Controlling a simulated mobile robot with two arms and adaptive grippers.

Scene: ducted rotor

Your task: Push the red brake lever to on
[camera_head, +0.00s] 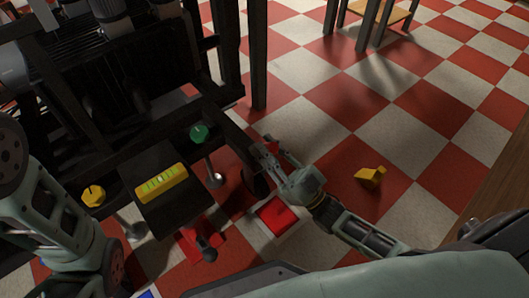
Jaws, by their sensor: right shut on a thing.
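My right gripper (275,155) is at the right end of the dark machine frame (230,130), its fingers pointing away from me. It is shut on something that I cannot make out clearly. A small patch of red shows by its fingertips; whether this is the brake lever or the floor behind, I cannot tell. Lower in the view, a dark-knobbed handle (207,247) stands by a red base on the floor side of the frame. My left arm comes in at the left edge; its gripper is not in view.
A dark panel carries a yellow spirit level (161,185). A green knob (199,133) and a yellow knob (93,195) stand beside it. A red square block (278,215) and a yellow block (370,177) lie right of the frame. The checkered floor beyond is mostly free.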

